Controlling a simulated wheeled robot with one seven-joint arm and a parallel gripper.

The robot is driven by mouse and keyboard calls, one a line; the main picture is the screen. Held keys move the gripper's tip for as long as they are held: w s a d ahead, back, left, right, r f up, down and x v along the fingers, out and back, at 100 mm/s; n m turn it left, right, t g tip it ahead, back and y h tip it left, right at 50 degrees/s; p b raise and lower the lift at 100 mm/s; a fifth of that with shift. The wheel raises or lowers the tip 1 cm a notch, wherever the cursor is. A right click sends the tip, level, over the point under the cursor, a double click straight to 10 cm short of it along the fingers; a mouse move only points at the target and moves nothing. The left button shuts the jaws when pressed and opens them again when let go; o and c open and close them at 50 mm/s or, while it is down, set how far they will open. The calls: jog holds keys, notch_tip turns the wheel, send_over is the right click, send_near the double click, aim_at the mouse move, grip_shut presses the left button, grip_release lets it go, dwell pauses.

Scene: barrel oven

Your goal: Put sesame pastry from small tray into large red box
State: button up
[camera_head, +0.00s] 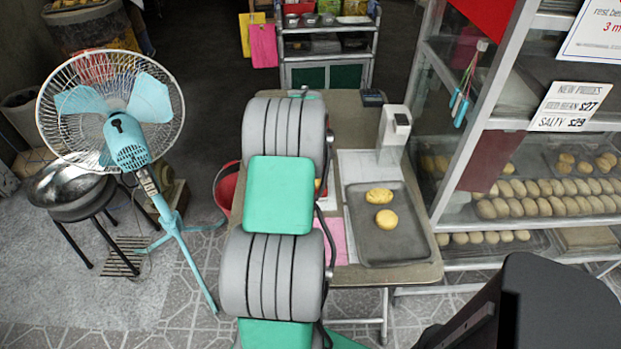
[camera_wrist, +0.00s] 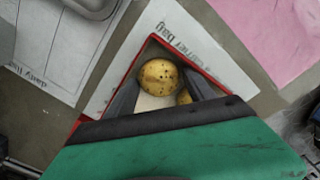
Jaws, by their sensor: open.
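The grey small tray (camera_head: 365,250) is on the table in the head view, with two yellow pastries, one behind (camera_head: 379,196) and one in front (camera_head: 386,219). Their seeds are too small to tell there. In the wrist view, the large red box (camera_wrist: 215,80) shows only as part of a red rim under my gripper. A round golden sesame pastry (camera_wrist: 158,74), dotted with dark seeds, shows inside this rim, between my open fingers (camera_wrist: 158,88). I cannot tell whether they touch it. Another pastry (camera_wrist: 184,97) is partly hidden beside the right finger. My arm hides my gripper and most of the box in the head view.
A white scale (camera_head: 394,130) stands behind the tray. A pink sheet (camera_wrist: 268,35) and printed white paper lie around the box. A glass cabinet (camera_head: 470,150) with pastries is close on the right. A blue fan (camera_head: 130,145) stands at the left.

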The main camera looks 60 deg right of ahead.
notch_tip(320, 180, up, 12)
jog(key=w+a+r, duration=0.1)
jog(key=w+a, duration=0.4)
jog(key=a, duration=0.3)
jog(key=w+a+r+n+t, duration=0.1)
jog(key=w+a, duration=0.3)
jog(key=a, duration=0.4)
jog(key=w+a+r, duration=0.2)
jog(key=w+a, duration=0.3)
jog(key=a, duration=0.3)
jog(key=s+a+f, duration=0.2)
jog(key=a, duration=1)
jog(key=s+a+f+n+t, duration=0.1)
jog(key=s+a+f, duration=0.1)
jog(key=a, duration=1.1)
jog(key=shift+s+n, duration=0.3)
jog(key=shift+s, duration=0.5)
jog(key=shift+a+y, duration=0.2)
jog(key=shift+y, duration=0.1)
